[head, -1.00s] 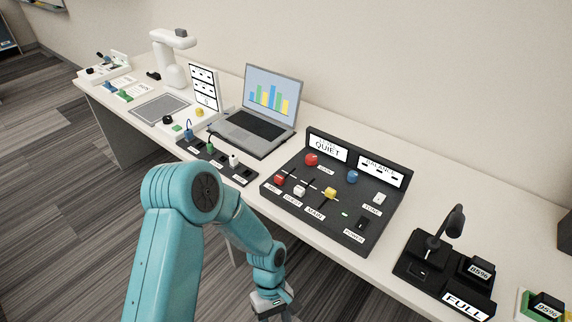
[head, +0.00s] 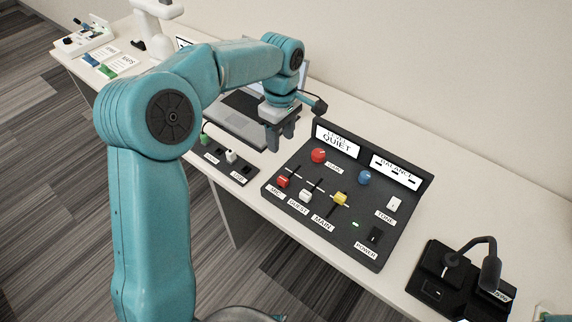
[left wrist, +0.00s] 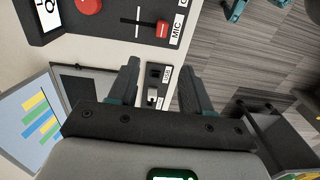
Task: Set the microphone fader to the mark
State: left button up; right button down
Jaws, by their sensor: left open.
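The black mixer panel (head: 298,222) lies on the table with three faders. The red MIC fader (head: 283,181) sits near the front end of its slot, in front of the white mark line; it also shows in the left wrist view (left wrist: 162,28). The white GUEST fader (head: 305,196) and yellow MAIN fader (head: 340,198) are to its right. My left gripper (head: 278,138) is open and empty, pointing down above the table, left of the panel's back part. Its two fingers also show in the left wrist view (left wrist: 157,88). My right gripper is not in view.
The laptop (head: 232,122) stands behind and left of my left gripper. A small black connector strip (head: 235,168) lies left of the panel. A red knob (head: 319,155) and blue knob (head: 364,177) rise from the panel. A black microphone stand (head: 455,270) is at right.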

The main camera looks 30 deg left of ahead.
aim_at(282, 179)
pick_arm(q)
jog(key=f, duration=0.9)
jog(key=d+f, duration=0.1)
jog(key=f, duration=0.4)
jog(key=shift+s+p, duration=0.3)
jog(key=shift+s, duration=0.05)
jog(key=shift+s+d+f, duration=0.1)
jog(key=shift+f, duration=0.1)
